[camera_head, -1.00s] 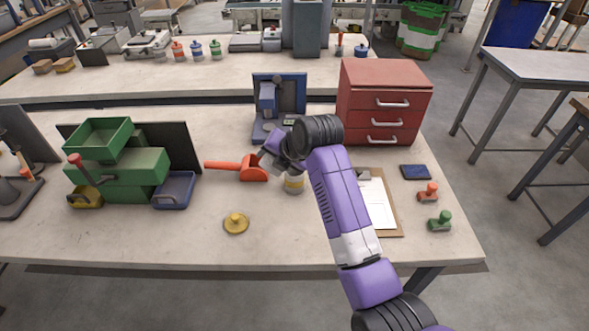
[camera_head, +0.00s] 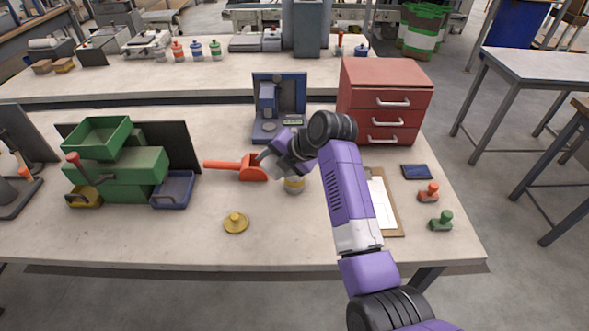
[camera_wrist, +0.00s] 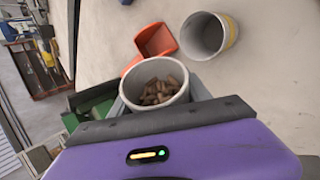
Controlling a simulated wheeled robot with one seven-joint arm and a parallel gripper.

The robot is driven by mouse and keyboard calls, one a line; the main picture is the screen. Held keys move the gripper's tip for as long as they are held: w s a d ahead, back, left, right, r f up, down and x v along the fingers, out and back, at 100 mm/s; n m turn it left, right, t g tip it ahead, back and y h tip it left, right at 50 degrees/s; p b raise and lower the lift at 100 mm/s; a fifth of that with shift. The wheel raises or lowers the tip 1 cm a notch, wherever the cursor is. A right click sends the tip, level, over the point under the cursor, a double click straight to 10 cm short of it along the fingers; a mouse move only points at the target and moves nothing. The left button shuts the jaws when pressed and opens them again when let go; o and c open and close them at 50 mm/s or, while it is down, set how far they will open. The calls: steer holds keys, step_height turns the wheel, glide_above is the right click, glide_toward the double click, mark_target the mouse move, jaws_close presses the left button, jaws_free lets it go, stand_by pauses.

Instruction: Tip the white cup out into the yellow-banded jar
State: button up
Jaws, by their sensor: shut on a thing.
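My gripper (camera_head: 275,161) is shut on the white cup (camera_wrist: 152,108), which holds several brown pellets in the wrist view. The cup is hard to make out in the head view, where my gripper covers it. The yellow-banded jar (camera_head: 293,186) stands open on the bench, just right of and below my gripper in the picture, its top partly hidden by the gripper. In the wrist view the jar (camera_wrist: 230,32) lies beyond the cup, up and to the right, apart from it. Its grey inside looks empty. I cannot tell exactly how far the cup is tilted.
An orange scoop (camera_head: 252,168) lies left of the jar, close to my gripper. A yellow lid (camera_head: 236,222) lies in front. A blue device (camera_head: 279,107) and red drawers (camera_head: 385,101) stand behind. A clipboard (camera_head: 384,203) lies right.

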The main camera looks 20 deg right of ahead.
steer(key=shift+a+f+y+b, duration=0.1)
steer(key=shift+f+y+b, duration=0.3)
steer(key=shift+f, duration=0.3)
steer(key=shift+r+g+p, duration=0.3)
steer(key=shift+r+p, duration=0.05)
steer(key=shift+w+d+r+m+y+p, duration=0.1)
steer(key=shift+d+r+m+y+p, duration=0.1)
steer(key=shift+r+m+y+p, duration=0.15)
steer(key=shift+w+d+r+m+y+p, duration=0.1)
steer(key=shift+d+r+m+y+p, duration=0.15)
steer(key=shift+r, duration=0.2)
steer(key=shift+d+f+m+g+y+b, duration=0.1)
steer(key=shift+f+m+g+y+b, duration=0.75)
steer(key=shift+b, duration=2.05)
steer(key=shift+w+d+r+m+y+b, duration=0.15)
steer(key=shift+r+m+y+b, duration=0.1)
steer(key=shift+y+b, duration=0.8)
steer(key=shift+d+r+m+y+b, duration=0.2)
steer(key=shift+y+b, duration=0.3)
steer(key=shift+b, duration=1)
steer(key=shift+w+d+r+m+y+b, duration=0.1)
steer(key=shift+r+m+y+b, duration=0.2)
steer(key=shift+y+b, duration=0.75)
